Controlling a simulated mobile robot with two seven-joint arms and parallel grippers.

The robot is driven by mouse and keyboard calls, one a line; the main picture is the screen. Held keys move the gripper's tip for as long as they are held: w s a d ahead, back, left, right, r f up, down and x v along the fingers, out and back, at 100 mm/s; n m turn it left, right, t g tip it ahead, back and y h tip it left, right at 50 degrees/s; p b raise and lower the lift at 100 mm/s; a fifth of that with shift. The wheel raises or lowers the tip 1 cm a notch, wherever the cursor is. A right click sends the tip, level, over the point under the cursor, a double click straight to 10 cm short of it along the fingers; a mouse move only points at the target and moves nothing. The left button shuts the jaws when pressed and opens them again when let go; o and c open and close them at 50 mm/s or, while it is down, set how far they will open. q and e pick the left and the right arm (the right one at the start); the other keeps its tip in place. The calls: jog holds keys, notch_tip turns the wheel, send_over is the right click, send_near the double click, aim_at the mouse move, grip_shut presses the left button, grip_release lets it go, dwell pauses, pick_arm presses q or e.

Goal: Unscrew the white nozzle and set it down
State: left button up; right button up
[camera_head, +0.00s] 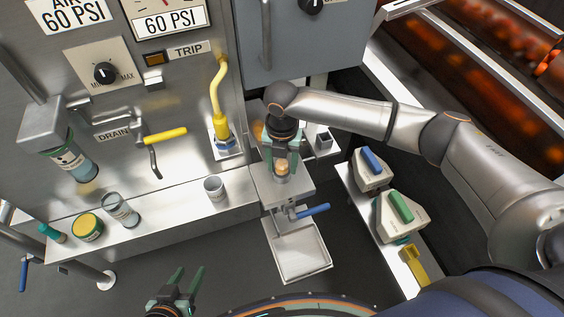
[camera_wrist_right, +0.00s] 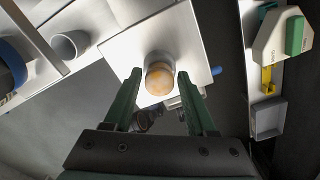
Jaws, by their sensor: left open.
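My right gripper (camera_head: 281,160) points down over a small steel ledge on the machine's front. In the right wrist view its green fingers (camera_wrist_right: 160,100) are apart. Just beyond the fingertips, between them, stands a short grey cylinder (camera_wrist_right: 161,57) with a tan-orange round top (camera_wrist_right: 158,78). The tan top also shows in the head view (camera_head: 282,168). I cannot tell whether the fingers touch it. I cannot clearly make out a white nozzle. My left gripper (camera_head: 186,283) is open and empty at the bottom of the head view, away from the machine.
A grey cup (camera_head: 214,188), a glass jar (camera_head: 120,210) and a yellow-lidded jar (camera_head: 88,227) stand on the steel shelf. A blue-handled valve (camera_head: 308,211) sits above a white tray (camera_head: 301,250). Blue- and green-topped boxes (camera_head: 402,217) stand at right, under my right arm.

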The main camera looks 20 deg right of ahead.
jog(key=m, duration=0.5)
jog(key=shift+m, duration=0.4)
jog(key=m, duration=0.6)
jog(key=c, duration=0.8)
jog(key=shift+o, duration=0.2)
jog(key=n, duration=1.1)
jog(key=shift+n, duration=0.4)
